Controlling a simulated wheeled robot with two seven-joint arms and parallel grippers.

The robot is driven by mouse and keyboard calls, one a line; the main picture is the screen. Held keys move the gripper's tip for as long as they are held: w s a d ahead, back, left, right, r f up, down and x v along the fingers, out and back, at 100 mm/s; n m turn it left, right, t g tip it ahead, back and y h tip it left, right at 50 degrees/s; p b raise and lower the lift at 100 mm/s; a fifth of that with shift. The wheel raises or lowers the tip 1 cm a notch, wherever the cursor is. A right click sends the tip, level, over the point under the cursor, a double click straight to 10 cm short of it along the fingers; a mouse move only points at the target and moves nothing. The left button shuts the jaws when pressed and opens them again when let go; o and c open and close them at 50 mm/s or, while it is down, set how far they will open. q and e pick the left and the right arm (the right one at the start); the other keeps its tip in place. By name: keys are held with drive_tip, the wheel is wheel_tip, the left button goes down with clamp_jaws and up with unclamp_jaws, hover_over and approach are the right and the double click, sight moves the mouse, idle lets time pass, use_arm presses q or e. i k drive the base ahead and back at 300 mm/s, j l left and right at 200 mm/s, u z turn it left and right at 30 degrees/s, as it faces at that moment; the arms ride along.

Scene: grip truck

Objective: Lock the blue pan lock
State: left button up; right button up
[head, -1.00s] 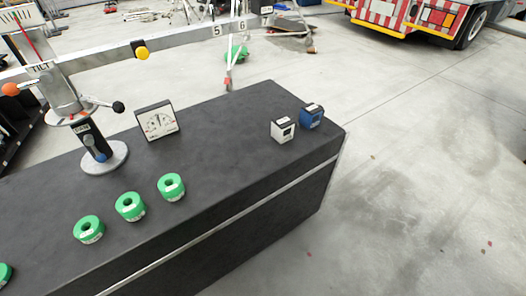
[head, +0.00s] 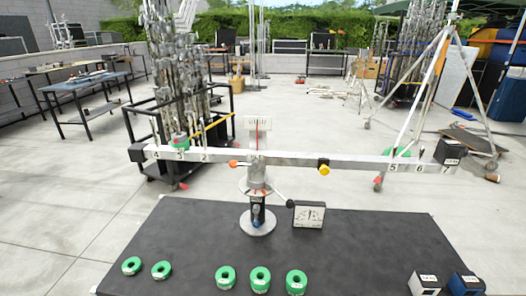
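The blue pan lock (head: 257,214) is a small blue part low on the black front of the grey balance column, just above its round silver base (head: 258,224). It is too small for me to tell whether it is locked. The column stands on the dark table (head: 350,250) and carries a long silver beam (head: 290,160) that runs nearly level across the view. Neither of my grippers is in view.
Several green weights (head: 260,279) sit along the table's front. A white block (head: 424,284) and a blue block (head: 465,284) stand at its right. A dial sign (head: 308,214) and a black-knobbed lever (head: 290,203) are beside the column. A rack (head: 185,100) stands behind.

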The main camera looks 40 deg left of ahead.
sight(255, 208)
drive_tip(key=u, duration=1)
